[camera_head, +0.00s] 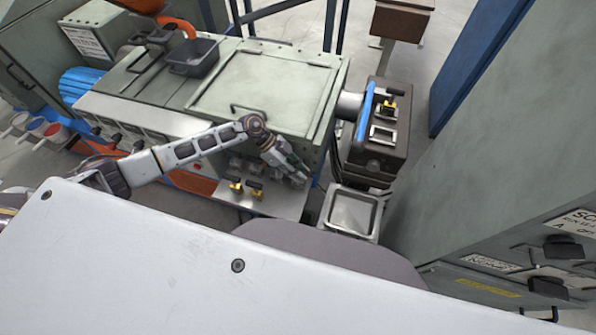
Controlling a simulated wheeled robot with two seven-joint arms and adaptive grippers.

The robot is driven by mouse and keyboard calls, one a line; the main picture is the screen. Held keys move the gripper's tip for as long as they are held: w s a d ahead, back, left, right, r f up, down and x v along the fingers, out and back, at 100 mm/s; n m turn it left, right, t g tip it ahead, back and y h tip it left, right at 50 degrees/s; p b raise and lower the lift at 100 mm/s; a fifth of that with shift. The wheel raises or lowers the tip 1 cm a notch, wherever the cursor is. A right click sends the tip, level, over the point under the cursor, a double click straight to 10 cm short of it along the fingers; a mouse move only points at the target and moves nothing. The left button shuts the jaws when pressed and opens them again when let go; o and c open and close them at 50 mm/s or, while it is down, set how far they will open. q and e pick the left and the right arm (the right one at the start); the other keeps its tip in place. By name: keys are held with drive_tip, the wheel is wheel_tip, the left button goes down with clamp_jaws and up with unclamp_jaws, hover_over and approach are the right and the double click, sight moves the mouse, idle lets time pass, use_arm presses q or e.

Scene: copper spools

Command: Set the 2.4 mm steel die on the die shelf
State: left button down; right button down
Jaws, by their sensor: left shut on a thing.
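The die shelf (282,208) is a bare metal ledge on the front of the grey-green machine. Several small grey round pieces and two yellow-and-black pieces (255,193) stand on it. My left gripper (299,177) reaches down over the right end of the shelf. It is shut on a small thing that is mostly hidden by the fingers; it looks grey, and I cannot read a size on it. I cannot tell whether it touches the shelf. My right gripper is not in view.
A shallow metal tray (347,231) stands right of the shelf. Behind it is a dark unit (376,163) with a blue edge and a yellow-and-black piece on top. A dark bin (192,68) sits on the machine top. A tall grey-green cabinet (520,150) borders the right.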

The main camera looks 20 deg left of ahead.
use_arm(q)
drive_tip(key=shift+f, duration=0.1)
idle(0.3)
drive_tip(key=c, duration=1.3)
unclamp_jaws()
drive_tip(key=shift+c, duration=0.2)
drive_tip(key=shift+b+v, duration=0.7)
drive_tip(key=shift+v, duration=5.3)
